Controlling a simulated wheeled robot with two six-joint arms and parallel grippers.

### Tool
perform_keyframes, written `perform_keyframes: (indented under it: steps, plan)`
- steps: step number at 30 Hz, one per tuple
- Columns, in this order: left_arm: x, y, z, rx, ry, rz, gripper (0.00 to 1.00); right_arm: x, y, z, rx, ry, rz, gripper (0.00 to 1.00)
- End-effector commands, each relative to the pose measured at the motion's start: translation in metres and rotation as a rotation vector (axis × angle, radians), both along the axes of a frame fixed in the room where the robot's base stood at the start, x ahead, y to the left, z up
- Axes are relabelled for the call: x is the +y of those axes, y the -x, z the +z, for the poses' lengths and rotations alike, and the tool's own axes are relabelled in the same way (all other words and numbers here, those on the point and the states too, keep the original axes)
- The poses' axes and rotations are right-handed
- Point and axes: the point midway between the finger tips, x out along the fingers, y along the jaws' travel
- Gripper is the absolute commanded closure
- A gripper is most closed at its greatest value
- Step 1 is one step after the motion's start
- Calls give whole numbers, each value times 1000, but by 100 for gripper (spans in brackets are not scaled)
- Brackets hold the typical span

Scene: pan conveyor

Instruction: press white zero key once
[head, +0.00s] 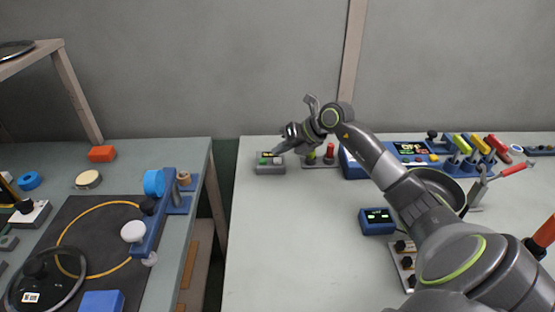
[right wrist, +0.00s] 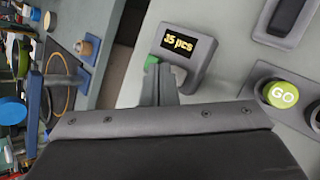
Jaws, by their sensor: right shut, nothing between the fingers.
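The grey counter box (head: 270,168) stands near the back left of the right-hand table in the head view. It has a small display, a green key (head: 264,161) and a white key (head: 277,161). My left gripper is not in view.
A green GO button (right wrist: 283,94) sits just right of the box. A blue device with a small display (head: 377,221) and a pan (head: 440,185) stand further right. The table's front left is clear. A gap separates it from the left table (head: 195,150).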

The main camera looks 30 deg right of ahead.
Motion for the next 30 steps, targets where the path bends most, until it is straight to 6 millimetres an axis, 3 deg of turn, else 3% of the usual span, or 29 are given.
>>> perform_keyframes:
  steps: [30]
  plan:
    - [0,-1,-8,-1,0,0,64,0,0,-11,0,0,0,100]
